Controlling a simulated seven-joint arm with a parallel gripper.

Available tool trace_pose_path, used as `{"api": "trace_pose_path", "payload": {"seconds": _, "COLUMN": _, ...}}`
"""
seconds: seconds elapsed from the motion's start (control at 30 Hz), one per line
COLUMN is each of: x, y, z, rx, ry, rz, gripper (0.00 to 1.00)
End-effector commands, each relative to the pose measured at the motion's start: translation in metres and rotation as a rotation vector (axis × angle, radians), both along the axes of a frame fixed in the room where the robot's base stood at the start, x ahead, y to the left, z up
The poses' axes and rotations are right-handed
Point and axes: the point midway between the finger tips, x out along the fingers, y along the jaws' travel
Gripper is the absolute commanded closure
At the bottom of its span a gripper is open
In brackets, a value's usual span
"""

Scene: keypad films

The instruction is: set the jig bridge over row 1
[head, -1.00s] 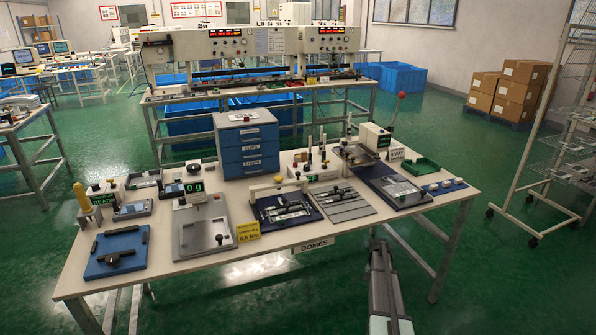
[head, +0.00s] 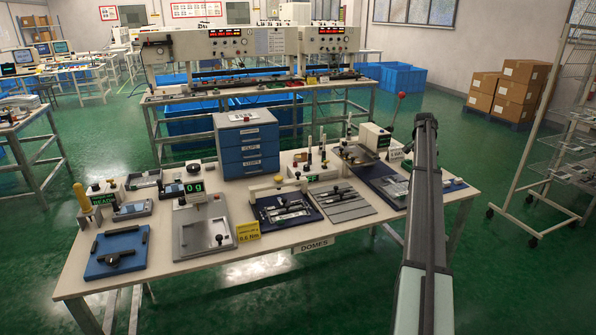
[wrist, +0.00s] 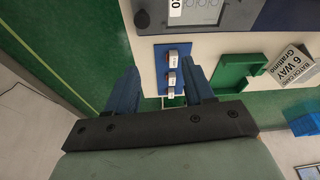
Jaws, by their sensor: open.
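My gripper (wrist: 162,88) is open and empty in the wrist view. Its blue fingers are spread above the table's right end, to either side of a small blue pad (wrist: 160,64) with a few small grey blocks on it. A grey plate with a pale film (wrist: 201,12) shows at the top of the wrist view. In the head view, a blue board (head: 104,270) at the left carries a dark bar with a knob (head: 113,257). A pale bridge-shaped piece (head: 276,186) stands behind a dark fixture (head: 266,212). I cannot tell which is the jig bridge, and row 1 is unreadable.
A blue drawer unit (head: 247,143) stands at the table's back. My arm covers part of the table's right end in the head view.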

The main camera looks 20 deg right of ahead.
Motion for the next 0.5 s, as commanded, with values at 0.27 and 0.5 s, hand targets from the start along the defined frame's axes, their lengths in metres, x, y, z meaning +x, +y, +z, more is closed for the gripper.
{"api": "trace_pose_path", "payload": {"seconds": 0.27, "x": 0.108, "y": 0.164, "z": 0.04, "rx": 0.101, "ry": 0.033, "rz": 0.215, "gripper": 0.47}}
{"api": "trace_pose_path", "payload": {"seconds": 0.5, "x": 0.17, "y": 0.315, "z": 0.069, "rx": 0.188, "ry": 0.075, "rz": 0.418, "gripper": 0.47}}
